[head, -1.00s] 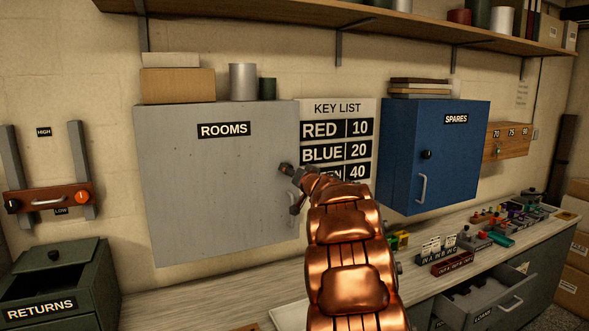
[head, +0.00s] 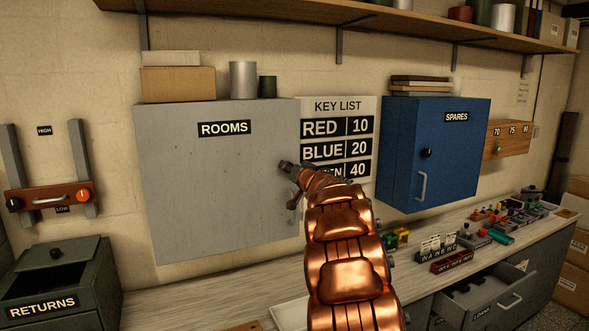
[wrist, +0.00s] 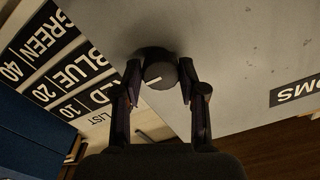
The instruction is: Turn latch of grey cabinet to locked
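The grey cabinet (head: 190,195) labelled ROOMS hangs on the wall, its door closed. Its latch is a dark round knob (wrist: 161,76) with a short white mark, seen end-on in the wrist view. The mark lies slanted in that view. My gripper (head: 284,166) is at the right edge of the cabinet door, above the door's handle (head: 292,207), and hides the latch in the head view. In the wrist view, my gripper (wrist: 160,83) has one finger on each side of the knob, both seemingly touching it.
A key list sign (head: 338,138) is on the wall just right of the grey cabinet. A blue SPARES cabinet (head: 435,160) hangs further right. Below is a counter (head: 190,294) with key racks and an open drawer (head: 485,297). A green RETURNS box (head: 95,270) stands at left.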

